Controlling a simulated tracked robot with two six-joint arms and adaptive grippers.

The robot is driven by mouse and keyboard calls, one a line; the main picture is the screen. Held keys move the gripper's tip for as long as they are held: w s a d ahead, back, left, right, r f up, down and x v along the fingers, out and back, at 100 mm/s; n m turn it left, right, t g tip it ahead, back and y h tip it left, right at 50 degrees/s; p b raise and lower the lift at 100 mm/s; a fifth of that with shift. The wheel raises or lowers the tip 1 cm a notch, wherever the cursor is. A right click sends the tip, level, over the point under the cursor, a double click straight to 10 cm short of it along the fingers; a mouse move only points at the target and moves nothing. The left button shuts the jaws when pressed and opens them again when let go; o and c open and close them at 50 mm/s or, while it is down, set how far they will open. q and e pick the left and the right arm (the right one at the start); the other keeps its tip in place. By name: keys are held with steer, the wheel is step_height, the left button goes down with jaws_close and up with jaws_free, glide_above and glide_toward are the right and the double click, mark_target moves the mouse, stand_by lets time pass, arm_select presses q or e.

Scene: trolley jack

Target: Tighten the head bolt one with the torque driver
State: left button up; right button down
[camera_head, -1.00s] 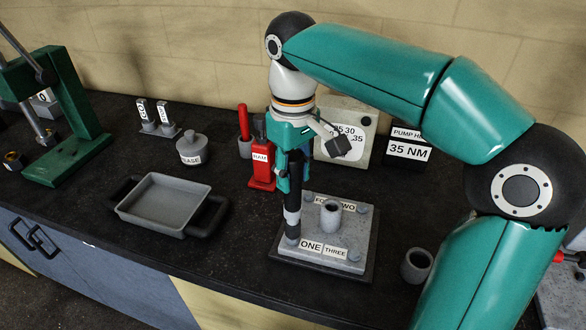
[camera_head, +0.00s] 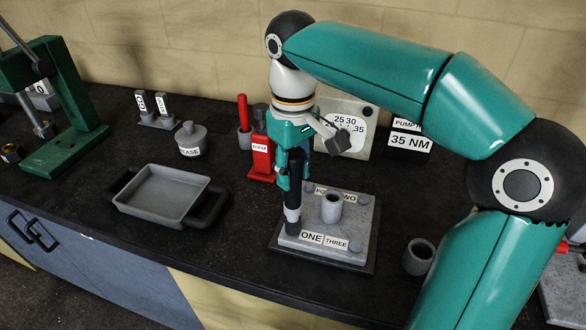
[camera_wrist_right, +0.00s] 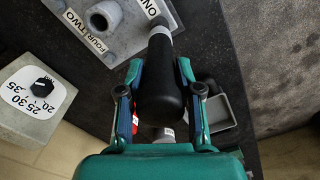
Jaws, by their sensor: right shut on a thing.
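My right gripper (camera_head: 287,168) points down and is shut on the torque driver (camera_head: 292,213), a black tool with a pale band. Both fingers flank its black handle in the right wrist view (camera_wrist_right: 160,85). The driver stands about upright at the plate corner labelled ONE (camera_head: 311,237). Its lower end hides head bolt one, so I cannot tell whether it is seated. The grey head plate (camera_head: 315,224) has a short tube (camera_head: 331,207) in its middle and other bolts at labels TWO, THREE and FOUR. My left gripper does not show.
A grey tray (camera_head: 163,196) with dark handles lies left. A red RAM bottle (camera_head: 261,158) stands behind my gripper. A dial box (camera_head: 352,118) and a 35 NM sign (camera_head: 407,140) stand at the back. A loose grey cup (camera_head: 419,256) is right of the plate.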

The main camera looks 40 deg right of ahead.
mark_target(293, 153)
steer(key=shift+f, duration=0.3)
stand_by(0.5)
steer(key=shift+f, duration=0.15)
stand_by(1.7)
step_height(293, 153, up, 5)
steer(key=p, duration=0.5)
stand_by(0.4)
stand_by(0.4)
